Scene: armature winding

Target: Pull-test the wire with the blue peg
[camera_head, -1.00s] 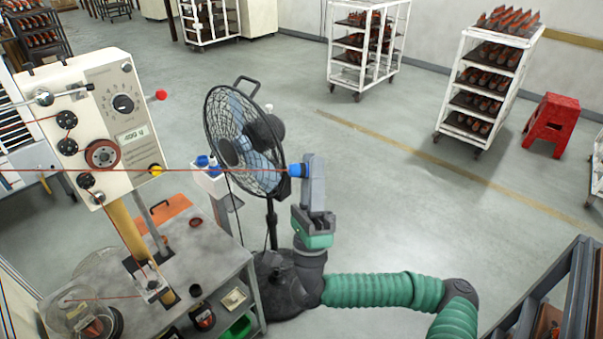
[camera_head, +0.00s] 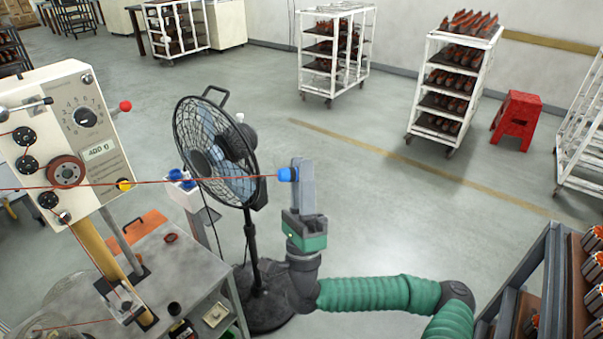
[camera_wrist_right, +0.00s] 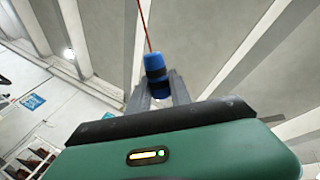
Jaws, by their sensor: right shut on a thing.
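The blue peg (camera_head: 287,174) is held in my right gripper (camera_head: 296,176), out in the air to the right of the fan. In the right wrist view the blue peg (camera_wrist_right: 156,75) sits between the fingertips of my right gripper (camera_wrist_right: 160,82), with a dark band round it. The red wire (camera_head: 140,183) runs from the peg straight left across the front of the fan and the winding machine. The wire (camera_wrist_right: 147,28) also leaves the peg's top in the right wrist view. The wire looks straight. My left gripper is not in view.
The winding machine (camera_head: 110,130) with dial and display stands at left above a grey table (camera_head: 200,262). A black floor fan (camera_head: 215,155) stands close left of my right gripper. More blue pegs (camera_head: 178,176) sit in a white holder. Racks stand behind; a shelf (camera_head: 548,258) is at lower right.

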